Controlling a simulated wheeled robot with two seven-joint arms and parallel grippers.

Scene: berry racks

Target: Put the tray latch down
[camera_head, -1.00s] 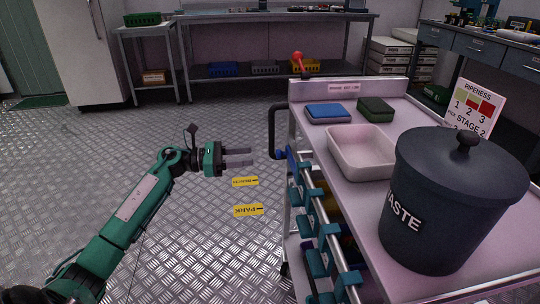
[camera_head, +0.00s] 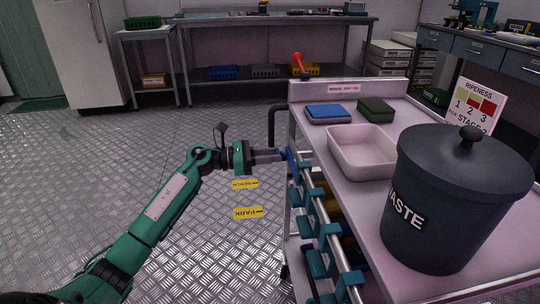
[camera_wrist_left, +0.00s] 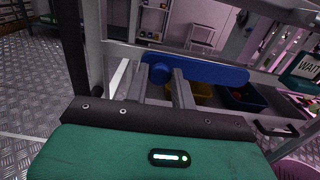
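The tray latch appears to be the blue bar with a round knob (camera_wrist_left: 160,73) at the cart's end, seen in the left wrist view. In the head view only a small blue piece (camera_head: 290,155) shows at the cart's left edge. My left gripper (camera_head: 283,155) points right at it. In the left wrist view its two fingers (camera_wrist_left: 162,82) are apart, with the knob between or just beyond their tips. I cannot tell whether they touch it. My right gripper is not in view.
The cart's top (camera_head: 350,200) holds a blue box (camera_head: 328,113), a green box (camera_head: 375,109), a white tray (camera_head: 362,150) and a dark waste bin (camera_head: 440,210). A black handle (camera_head: 272,125) and teal brackets (camera_head: 315,230) stick out at the cart's side.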

